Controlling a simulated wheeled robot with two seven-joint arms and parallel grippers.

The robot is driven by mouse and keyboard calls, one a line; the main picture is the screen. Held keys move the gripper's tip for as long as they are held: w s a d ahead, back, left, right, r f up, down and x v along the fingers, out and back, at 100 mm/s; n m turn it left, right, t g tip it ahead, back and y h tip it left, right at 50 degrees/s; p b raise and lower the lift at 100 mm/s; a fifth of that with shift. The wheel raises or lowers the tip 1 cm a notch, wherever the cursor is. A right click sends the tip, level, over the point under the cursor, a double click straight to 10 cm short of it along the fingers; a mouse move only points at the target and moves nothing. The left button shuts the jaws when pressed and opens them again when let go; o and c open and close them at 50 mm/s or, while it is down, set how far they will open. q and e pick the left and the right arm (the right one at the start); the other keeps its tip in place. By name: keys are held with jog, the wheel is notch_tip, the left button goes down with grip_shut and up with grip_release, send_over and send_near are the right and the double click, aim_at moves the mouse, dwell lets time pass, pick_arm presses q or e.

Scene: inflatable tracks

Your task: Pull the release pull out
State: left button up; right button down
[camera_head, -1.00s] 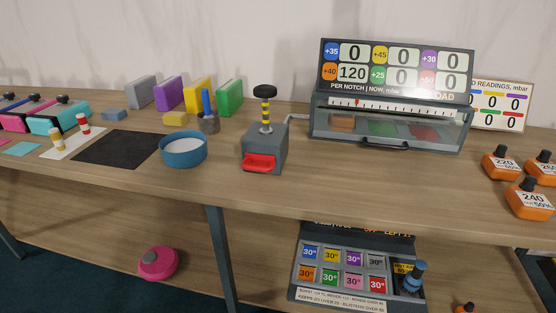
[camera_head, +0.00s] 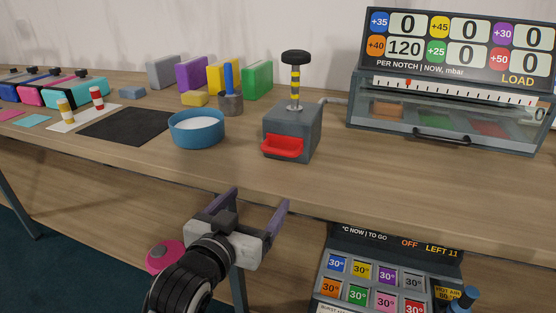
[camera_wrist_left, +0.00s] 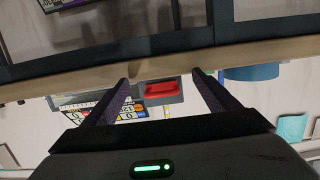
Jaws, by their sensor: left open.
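The release pull is a red, tray-like handle (camera_head: 282,147) low on the front of a grey box (camera_head: 303,128) on the table. A black knob (camera_head: 295,57) on a yellow-and-black striped shaft stands on top of the box. My left gripper (camera_head: 259,200) is open and empty, in front of the table's front edge, below and a little left of the red pull, apart from it. In the left wrist view, which looks upside down, the red pull (camera_wrist_left: 160,89) shows between the open fingers, beyond the table edge.
A blue bowl (camera_head: 197,129) stands left of the box. A glass-fronted case (camera_head: 450,118) with a display stands to the right, joined by a hose. A lower shelf holds a panel of coloured 30° tiles (camera_head: 375,275) and a pink round object (camera_head: 163,257). The tabletop before the box is clear.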

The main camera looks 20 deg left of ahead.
pick_arm(q)
jog(key=t, duration=0.2)
send_near(277, 153)
jog(key=w, duration=0.1)
jog(key=w+b, duration=0.1)
jog(key=w, duration=0.7)
jog(key=shift+w+d, duration=0.15)
jog(key=shift+w, duration=0.75)
